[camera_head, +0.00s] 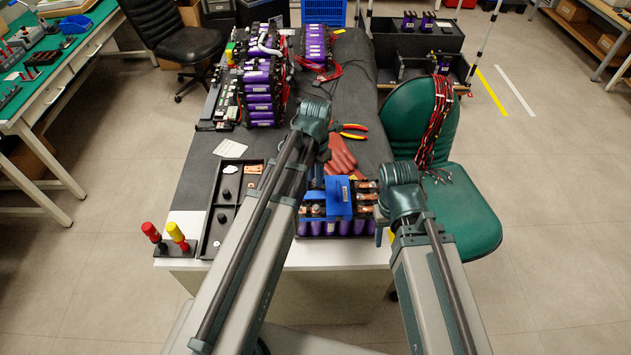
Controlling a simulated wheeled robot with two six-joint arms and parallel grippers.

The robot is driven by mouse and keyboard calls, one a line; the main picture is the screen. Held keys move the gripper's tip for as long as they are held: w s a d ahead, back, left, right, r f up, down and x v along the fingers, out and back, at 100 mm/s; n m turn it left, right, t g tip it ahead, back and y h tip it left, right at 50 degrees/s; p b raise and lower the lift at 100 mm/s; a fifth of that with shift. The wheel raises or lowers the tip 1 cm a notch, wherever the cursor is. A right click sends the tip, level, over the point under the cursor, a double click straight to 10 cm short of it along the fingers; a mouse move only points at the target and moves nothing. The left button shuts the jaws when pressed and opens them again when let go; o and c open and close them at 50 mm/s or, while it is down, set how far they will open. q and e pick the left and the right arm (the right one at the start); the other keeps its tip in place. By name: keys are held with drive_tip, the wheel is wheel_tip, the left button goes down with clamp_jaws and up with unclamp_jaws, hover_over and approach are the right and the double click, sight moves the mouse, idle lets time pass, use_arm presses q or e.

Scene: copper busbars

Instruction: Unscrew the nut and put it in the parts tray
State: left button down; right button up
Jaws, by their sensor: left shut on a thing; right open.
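A battery module with purple cells (345,228), a blue cover (340,198) and copper busbars (368,197) sits at the near edge of the table. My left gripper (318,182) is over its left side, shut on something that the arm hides. My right gripper (382,212) is open at the module's right side, close to the busbars. The nut is too small or hidden to make out. A black parts tray (213,234) with compartments lies left of my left arm, holding a few small parts.
Red gloves (341,155) and red-yellow pliers (352,131) lie behind the module. Red and yellow screwdrivers (166,238) stand in a holder left of the tray. More battery modules (262,95) stand farther back. A green chair (470,205) with cables is at the right.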

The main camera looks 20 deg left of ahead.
use_arm(q)
drive_tip(key=c, duration=1.1)
unclamp_jaws()
drive_tip(key=m, duration=0.4)
drive_tip(key=shift+m, duration=0.3)
drive_tip(key=m, duration=0.5)
drive_tip(key=shift+c, duration=0.3)
